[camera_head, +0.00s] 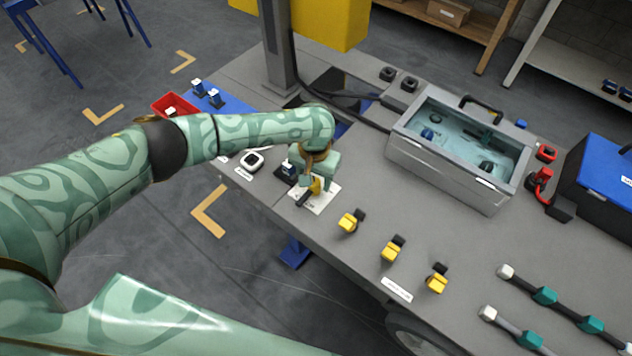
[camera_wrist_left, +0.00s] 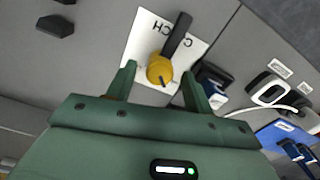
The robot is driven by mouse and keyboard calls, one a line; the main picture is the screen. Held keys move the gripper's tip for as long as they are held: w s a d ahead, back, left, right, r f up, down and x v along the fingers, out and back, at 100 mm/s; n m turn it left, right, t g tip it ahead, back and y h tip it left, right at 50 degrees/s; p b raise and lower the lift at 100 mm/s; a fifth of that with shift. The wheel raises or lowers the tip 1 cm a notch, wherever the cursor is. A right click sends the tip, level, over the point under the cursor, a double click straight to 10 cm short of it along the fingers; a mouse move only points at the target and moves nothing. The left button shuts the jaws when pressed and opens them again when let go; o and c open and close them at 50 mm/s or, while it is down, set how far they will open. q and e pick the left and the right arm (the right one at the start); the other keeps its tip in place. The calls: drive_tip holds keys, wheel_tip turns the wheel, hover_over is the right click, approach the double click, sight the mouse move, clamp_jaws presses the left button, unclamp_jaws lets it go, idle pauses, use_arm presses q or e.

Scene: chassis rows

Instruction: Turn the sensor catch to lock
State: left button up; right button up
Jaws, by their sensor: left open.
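The sensor catch (camera_wrist_left: 160,69) has a round yellow hub and a black lever, set on a white card (camera_wrist_left: 138,38) with partly covered lettering. In the left wrist view the lever points up and slightly right. In the head view the catch (camera_head: 315,187) is partly hidden by my gripper, and its card (camera_head: 323,203) shows at the table's near edge. My left gripper (camera_head: 314,182) is open above the catch. In the left wrist view the fingers of my left gripper (camera_wrist_left: 158,72) stand on either side of the yellow hub; I cannot tell whether they touch it. My right gripper is not in view.
A dark blue and white part (camera_head: 288,169) stands just left of the catch. A white-framed device (camera_head: 252,160) lies further left. Several yellow catches, one here (camera_head: 349,222), line the near edge. A clear-lidded box (camera_head: 450,176) stands behind on the right. A grey post (camera_head: 279,50) rises at the back.

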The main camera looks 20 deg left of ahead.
use_arm(q)
drive_tip(key=shift+f, duration=0.65)
drive_tip(key=shift+r, duration=0.1)
drive_tip(key=c, duration=1)
